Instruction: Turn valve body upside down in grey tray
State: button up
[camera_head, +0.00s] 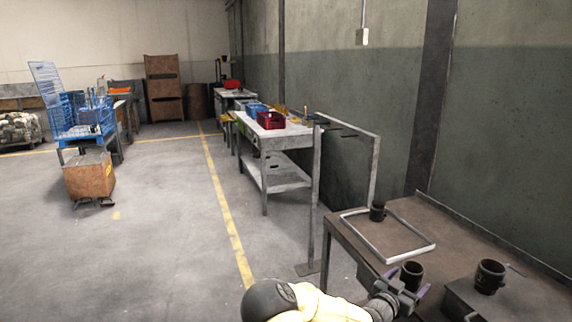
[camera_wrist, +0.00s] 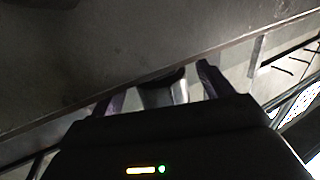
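A grey tray (camera_head: 400,257), seen as a thin pale rim, lies on the brown bench in the head view. A small dark cylindrical body (camera_head: 377,211) stands at its far edge. A second dark, cup-shaped body (camera_head: 411,275) is upright, open end up, at my gripper (camera_head: 407,283). In the wrist view a grey cylinder with a dark rim (camera_wrist: 162,90) lies between the fingers of my gripper (camera_wrist: 160,82). The fingers look spread, with narrow gaps beside it. A third dark cup (camera_head: 490,277) stands on the right. Which one is the valve body is unclear.
The brown bench (camera_head: 440,222) runs along the green wall, with a raised back edge. The third cup stands on a dark block (camera_head: 515,298). A metal post frame (camera_head: 317,195) rises beyond the bench's left end. Bare bench lies between tray and block.

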jog(key=shift+r, duration=0.1)
jog(key=c, duration=1)
jog(key=shift+r+p, duration=2.5)
jog(key=shift+r, duration=1.45)
jog(key=shift+r+p, duration=2.85)
jog(key=shift+r, duration=1.7)
